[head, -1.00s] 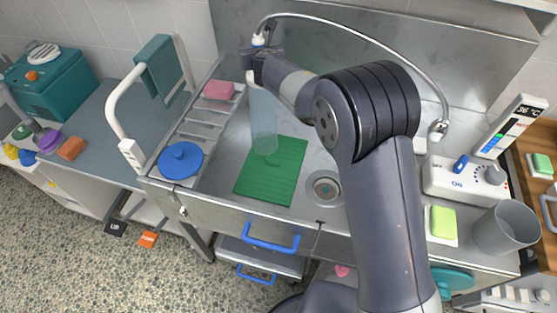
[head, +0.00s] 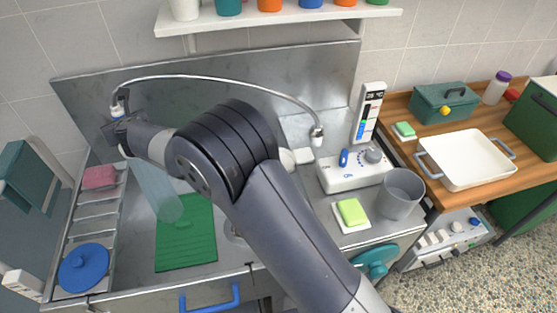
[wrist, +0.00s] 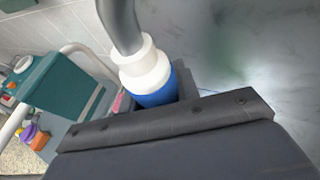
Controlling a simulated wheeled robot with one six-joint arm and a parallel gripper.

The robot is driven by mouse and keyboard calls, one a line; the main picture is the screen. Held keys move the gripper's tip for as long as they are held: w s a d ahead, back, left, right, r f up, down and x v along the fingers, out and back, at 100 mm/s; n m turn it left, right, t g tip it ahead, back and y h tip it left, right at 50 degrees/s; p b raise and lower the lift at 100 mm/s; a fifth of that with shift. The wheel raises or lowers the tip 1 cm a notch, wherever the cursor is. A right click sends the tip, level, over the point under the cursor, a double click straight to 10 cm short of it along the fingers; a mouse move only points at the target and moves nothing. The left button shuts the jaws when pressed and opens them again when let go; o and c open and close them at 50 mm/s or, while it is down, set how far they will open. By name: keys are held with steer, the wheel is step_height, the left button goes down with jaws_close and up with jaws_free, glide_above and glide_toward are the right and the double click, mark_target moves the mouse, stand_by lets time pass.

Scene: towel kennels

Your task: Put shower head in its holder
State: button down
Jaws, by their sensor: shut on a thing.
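My gripper (head: 120,124) is shut on the shower head (head: 117,112) above the left part of the steel sink. In the wrist view the shower head (wrist: 155,88) shows a white collar and a blue body between my jaws. A grey hose (head: 215,80) arcs from its top to a fitting (head: 317,135) at the back right. A pale see-through column of spray (head: 158,190) runs from below the gripper to the green mat (head: 186,245). I cannot make out the holder for certain; my arm covers part of the sink's back.
A blue round lid (head: 84,268) and a pink sponge (head: 99,176) lie on the left rack. Right of my arm are a white control box (head: 345,175), a grey cup (head: 401,192) and a green sponge (head: 351,211). A shelf (head: 290,19) hangs above.

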mark_target(116, 105)
step_height(116, 105, up, 6)
steer(key=p, duration=0.5)
steer(key=shift+d+f+b, duration=0.1)
steer(key=shift+d+b, duration=0.1)
steer(key=shift+b, duration=0.1)
steer(key=w+d+b, duration=0.1)
steer(key=d+b, duration=0.4)
steer(key=d, duration=0.8)
steer(key=shift+w+b, duration=0.3)
steer(key=shift+d, duration=0.2)
steer(key=w+d+b, duration=0.1)
steer(key=d+b, duration=0.1)
steer(key=d, duration=1.1)
steer(key=shift+w+d, duration=0.25)
